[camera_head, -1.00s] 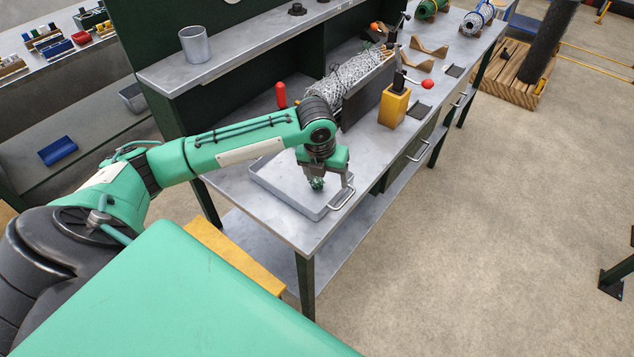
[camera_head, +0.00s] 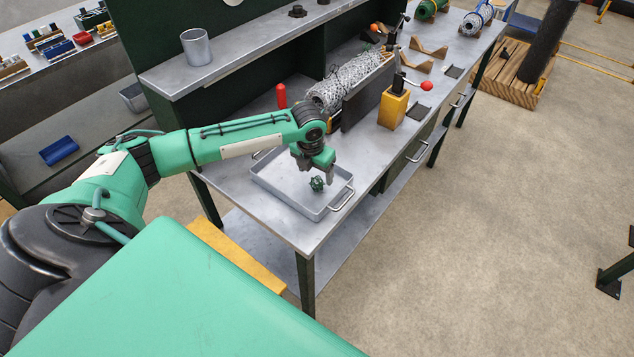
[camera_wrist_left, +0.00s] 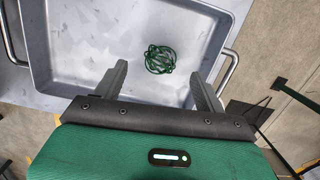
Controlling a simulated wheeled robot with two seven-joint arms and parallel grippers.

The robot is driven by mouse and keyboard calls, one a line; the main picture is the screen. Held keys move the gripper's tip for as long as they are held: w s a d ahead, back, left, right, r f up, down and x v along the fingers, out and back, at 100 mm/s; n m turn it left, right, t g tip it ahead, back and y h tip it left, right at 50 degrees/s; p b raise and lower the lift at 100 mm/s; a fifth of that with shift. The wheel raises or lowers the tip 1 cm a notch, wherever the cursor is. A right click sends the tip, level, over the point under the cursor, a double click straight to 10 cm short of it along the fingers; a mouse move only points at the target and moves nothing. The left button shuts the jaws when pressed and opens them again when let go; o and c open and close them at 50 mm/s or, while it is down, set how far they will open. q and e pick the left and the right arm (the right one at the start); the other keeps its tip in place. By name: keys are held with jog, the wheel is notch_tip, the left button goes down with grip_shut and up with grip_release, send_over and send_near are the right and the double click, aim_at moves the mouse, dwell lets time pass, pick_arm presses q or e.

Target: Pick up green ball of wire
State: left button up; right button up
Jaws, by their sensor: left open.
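The green ball of wire (camera_head: 317,184) lies on the floor of a grey metal tray (camera_head: 287,196) on the workbench. In the left wrist view the ball (camera_wrist_left: 160,58) shows whole, just beyond the fingertips and between their lines. My left gripper (camera_head: 316,173) is over the tray, close to the ball on its far side in the head view. It is open and empty, and its two fingers (camera_wrist_left: 158,70) show apart in the wrist view. I see no contact with the ball. My right gripper is not in view.
The tray has side handles (camera_head: 343,199) and low walls. Behind it on the bench (camera_head: 312,236) are a grey mesh roll (camera_head: 345,80), a dark upright plate (camera_head: 362,104), a yellow block (camera_head: 393,108) and a red-handled tool (camera_head: 281,96). A shelf (camera_head: 230,55) overhangs the bench's back.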

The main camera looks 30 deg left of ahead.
aim_at(317, 179)
pick_arm(q)
jog(key=f, duration=0.1)
jog(key=f+p, duration=0.1)
jog(key=f, duration=0.1)
jog(key=shift+w+f, duration=0.25)
jog(key=shift+w, duration=0.05)
jog(key=shift+w+f, duration=0.1)
jog(key=shift+f, duration=0.5)
jog(key=c, duration=1.1)
jog(key=shift+r, duration=0.1)
